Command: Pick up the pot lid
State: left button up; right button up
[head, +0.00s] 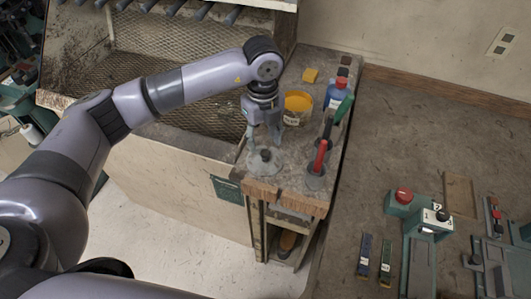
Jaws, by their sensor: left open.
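The pot lid (264,163) looks like a pale, round disc with a dark knob in its middle. It lies flat near the front end of the narrow worktop in the head view. My left gripper (263,140) points down from above, just over the lid's knob, with its fingers apart. I cannot tell whether the fingertips touch the knob. An open pot (297,107) with yellow contents stands just behind and to the right of the gripper. My right gripper is not in view.
Red-handled (321,156) and green-handled (343,108) tools stand right of the lid. A mesh-lined bin (180,75) is at left. A lower bench (420,130) with machine parts is at right.

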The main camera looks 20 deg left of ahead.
aim_at(266, 152)
pick_arm(q)
jog(key=shift+f, duration=0.5)
jog(key=f+p, duration=0.3)
jog(key=f, duration=0.1)
jog(key=shift+d, duration=0.35)
jog(key=shift+f, duration=0.5)
jog(key=shift+c, duration=1.3)
grip_shut()
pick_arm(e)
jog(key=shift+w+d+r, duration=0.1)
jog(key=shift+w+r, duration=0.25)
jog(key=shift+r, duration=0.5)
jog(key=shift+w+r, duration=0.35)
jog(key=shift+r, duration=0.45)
